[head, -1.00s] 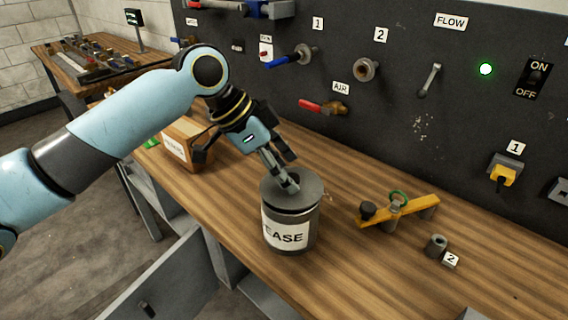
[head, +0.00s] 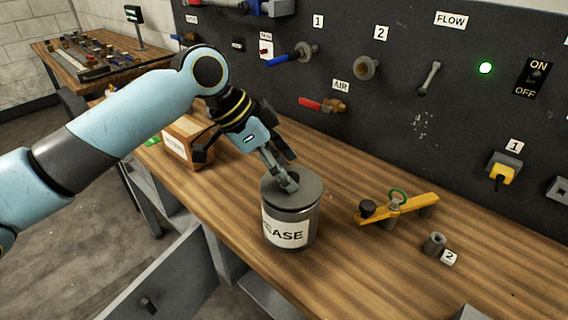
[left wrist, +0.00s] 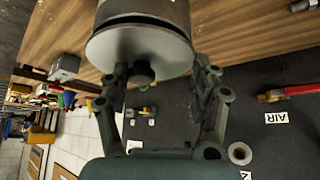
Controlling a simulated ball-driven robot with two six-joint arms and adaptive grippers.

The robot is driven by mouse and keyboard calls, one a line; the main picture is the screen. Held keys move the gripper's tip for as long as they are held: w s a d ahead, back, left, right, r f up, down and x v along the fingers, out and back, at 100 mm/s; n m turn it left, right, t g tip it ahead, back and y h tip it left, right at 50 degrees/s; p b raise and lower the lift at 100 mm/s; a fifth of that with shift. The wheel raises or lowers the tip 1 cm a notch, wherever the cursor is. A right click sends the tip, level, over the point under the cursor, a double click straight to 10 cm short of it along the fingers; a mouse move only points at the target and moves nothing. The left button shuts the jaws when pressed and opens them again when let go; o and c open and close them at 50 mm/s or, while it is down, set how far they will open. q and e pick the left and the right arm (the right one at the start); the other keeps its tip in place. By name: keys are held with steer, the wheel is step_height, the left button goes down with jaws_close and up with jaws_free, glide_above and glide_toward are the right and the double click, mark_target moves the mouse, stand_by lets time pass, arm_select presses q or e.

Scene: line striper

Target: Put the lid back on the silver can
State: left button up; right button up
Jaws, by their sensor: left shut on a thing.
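The silver can (head: 291,229), with a label ending in "EASE", stands upright near the front of the wooden bench. Its grey lid (head: 308,187) is at the can's mouth and looks roughly level. In the left wrist view, the lid (left wrist: 125,50) shows a dark gap between it and the can (left wrist: 150,10); I cannot tell whether it is fully seated. My left gripper (head: 288,185) reaches down onto the lid's middle and is shut on the lid by its dark knob (left wrist: 140,72). The fingertips partly hide the knob in the head view. My right gripper is out of view.
A yellow bar (head: 415,207) with a green ring lies right of the can, near a small grey cylinder (head: 434,243). A dark panel with valves rises behind the bench. An open drawer (head: 165,285) is in front.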

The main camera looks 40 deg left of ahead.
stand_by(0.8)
arm_select(q)
steer(key=shift+f+p, duration=0.15)
steer(key=shift+p, duration=0.3)
stand_by(0.6)
stand_by(0.5)
stand_by(0.3)
steer(key=o, duration=1.5)
steer(key=shift+o, duration=0.2)
steer(key=shift+p, duration=0.35)
